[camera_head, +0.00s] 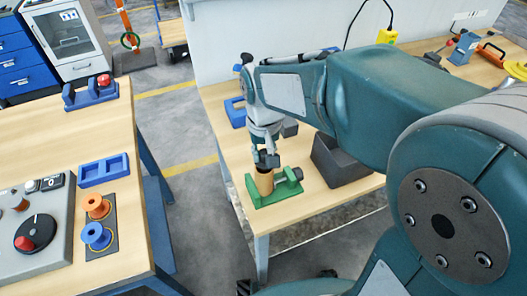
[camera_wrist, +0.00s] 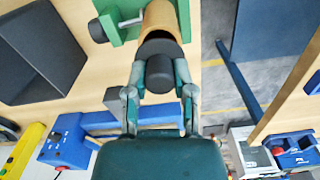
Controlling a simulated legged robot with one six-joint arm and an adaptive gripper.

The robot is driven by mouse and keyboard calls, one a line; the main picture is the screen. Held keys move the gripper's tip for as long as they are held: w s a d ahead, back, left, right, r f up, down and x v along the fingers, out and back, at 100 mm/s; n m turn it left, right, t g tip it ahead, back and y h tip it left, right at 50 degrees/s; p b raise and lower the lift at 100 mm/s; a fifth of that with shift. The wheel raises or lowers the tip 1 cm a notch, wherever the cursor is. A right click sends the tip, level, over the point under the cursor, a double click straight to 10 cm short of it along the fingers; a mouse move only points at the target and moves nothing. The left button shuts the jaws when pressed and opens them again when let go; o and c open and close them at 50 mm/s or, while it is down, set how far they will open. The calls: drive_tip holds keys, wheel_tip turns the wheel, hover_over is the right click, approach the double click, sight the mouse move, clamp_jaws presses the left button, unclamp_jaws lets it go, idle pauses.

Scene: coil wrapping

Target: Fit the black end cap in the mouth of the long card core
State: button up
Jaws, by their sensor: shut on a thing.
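The long card core (camera_head: 265,183) is a brown tube standing in a green clamp holder (camera_head: 284,192) on the far table. In the wrist view the core (camera_wrist: 162,18) runs away from me, with its mouth towards my gripper. The dark end cap (camera_wrist: 160,48) is at that mouth, between the core and my fingers. My gripper (camera_wrist: 160,72) is shut on the cap and lines up roughly with the core. In the head view my gripper (camera_head: 266,160) is right above the core. How deep the cap sits in the mouth is hidden.
A dark open bin (camera_head: 340,160) stands right of the holder. The holder's clamp screw has a black knob (camera_wrist: 97,31). A blue part (camera_head: 235,112) lies behind on the same table. The near-left table carries a control box (camera_head: 35,235) and spools (camera_head: 97,236).

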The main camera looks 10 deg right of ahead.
sight(264, 152)
drive_tip(key=shift+f, duration=1.3)
drive_tip(key=o, duration=0.9)
wheel_tip(264, 152, up, 12)
drive_tip(key=shift+a+f, duration=0.1)
idle(0.6)
drive_tip(key=s+d+f+m+t, duration=0.1)
drive_tip(key=s+d+t, duration=0.4)
drive_tip(key=s+d, duration=0.6)
drive_tip(key=shift+s+t, duration=0.3)
drive_tip(key=shift+s, duration=0.6)
